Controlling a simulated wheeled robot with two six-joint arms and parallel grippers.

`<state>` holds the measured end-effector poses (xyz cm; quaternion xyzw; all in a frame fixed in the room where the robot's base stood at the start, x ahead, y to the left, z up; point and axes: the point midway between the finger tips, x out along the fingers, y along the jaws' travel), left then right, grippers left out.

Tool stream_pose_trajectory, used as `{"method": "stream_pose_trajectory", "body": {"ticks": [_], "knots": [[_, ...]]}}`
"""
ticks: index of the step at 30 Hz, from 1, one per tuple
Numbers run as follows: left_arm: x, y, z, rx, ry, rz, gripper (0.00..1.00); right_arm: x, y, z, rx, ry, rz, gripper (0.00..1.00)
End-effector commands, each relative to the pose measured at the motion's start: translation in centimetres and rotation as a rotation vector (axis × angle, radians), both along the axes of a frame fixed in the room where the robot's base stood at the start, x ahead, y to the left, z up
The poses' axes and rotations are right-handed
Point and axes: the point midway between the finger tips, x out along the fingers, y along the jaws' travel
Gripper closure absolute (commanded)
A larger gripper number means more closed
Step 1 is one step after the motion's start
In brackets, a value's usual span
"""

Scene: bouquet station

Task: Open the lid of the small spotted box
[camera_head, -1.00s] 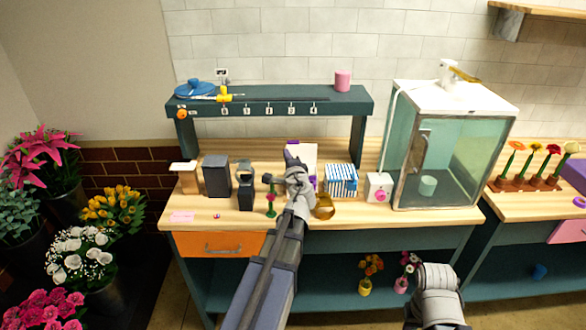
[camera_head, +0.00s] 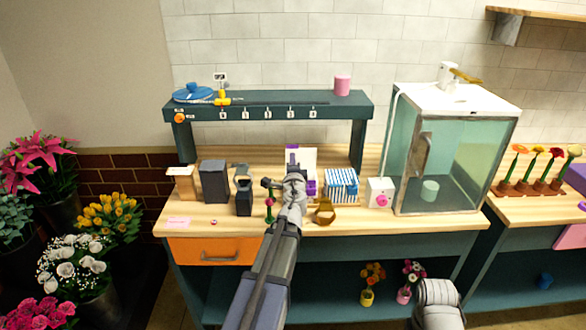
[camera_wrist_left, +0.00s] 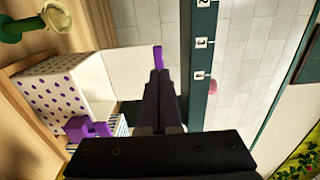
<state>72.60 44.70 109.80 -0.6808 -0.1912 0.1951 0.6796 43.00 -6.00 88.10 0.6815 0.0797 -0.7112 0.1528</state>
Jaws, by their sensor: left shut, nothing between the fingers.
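The small white box with purple spots (camera_wrist_left: 55,95) shows in the left wrist view, with a purple catch (camera_wrist_left: 85,128) on its front. In the head view it is mostly hidden behind my left gripper. Its plain white lid (camera_head: 305,160) stands raised and roughly upright. A purple tab (camera_wrist_left: 157,58) shows at the lid's upper edge, just beyond my fingertips. My left gripper (camera_head: 293,155) is shut and empty, in front of the lid; it also shows in the left wrist view (camera_wrist_left: 160,75). I cannot tell whether it touches the lid. My right gripper is out of view.
A blue-and-white striped box (camera_head: 341,184) and a brass object (camera_head: 324,211) stand right of my left gripper. Dark containers (camera_head: 214,181) stand left. A teal shelf (camera_head: 268,106) spans behind, and a glass cabinet (camera_head: 455,160) is at the right. Bare wood lies at the bench front.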

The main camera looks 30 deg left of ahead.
Motion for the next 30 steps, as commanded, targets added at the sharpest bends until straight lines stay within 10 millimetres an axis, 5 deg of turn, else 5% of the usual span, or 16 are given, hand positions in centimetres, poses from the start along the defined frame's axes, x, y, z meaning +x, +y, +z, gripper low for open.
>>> {"method": "stream_pose_trajectory", "body": {"ticks": [9,30], "knots": [[4.4,2.7,0.0,0.000,0.000,0.001,1.00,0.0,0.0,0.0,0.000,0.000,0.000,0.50],[6.0,3.7,0.2,0.000,0.000,0.001,1.00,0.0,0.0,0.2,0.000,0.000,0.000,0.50]]}}
